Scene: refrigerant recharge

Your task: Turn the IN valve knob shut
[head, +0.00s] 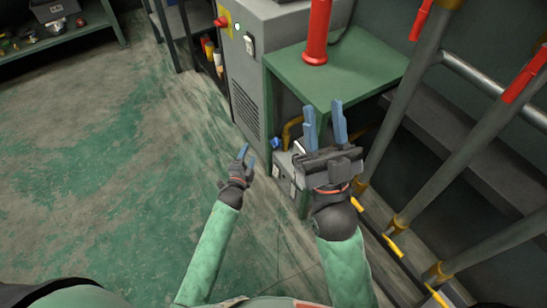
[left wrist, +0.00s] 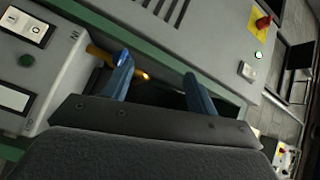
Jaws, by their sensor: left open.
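A small blue knob (head: 277,143), which looks like the valve knob, sits low on the grey unit in the head view, beside a yellow pipe (head: 291,130). My left gripper (head: 247,156) is open and empty, to the left of the knob and apart from it in the picture. In the left wrist view, its blue fingers (left wrist: 155,66) are spread in front of the machine. My right gripper (head: 323,105) is open and empty.
A green bench (head: 375,62) carries a red cylinder (head: 317,35), beside a grey cabinet (head: 245,95). Grey pipes with red handles (head: 525,75) stand on the right. A green shelf (head: 60,40) is at the upper left. The floor on the left is clear.

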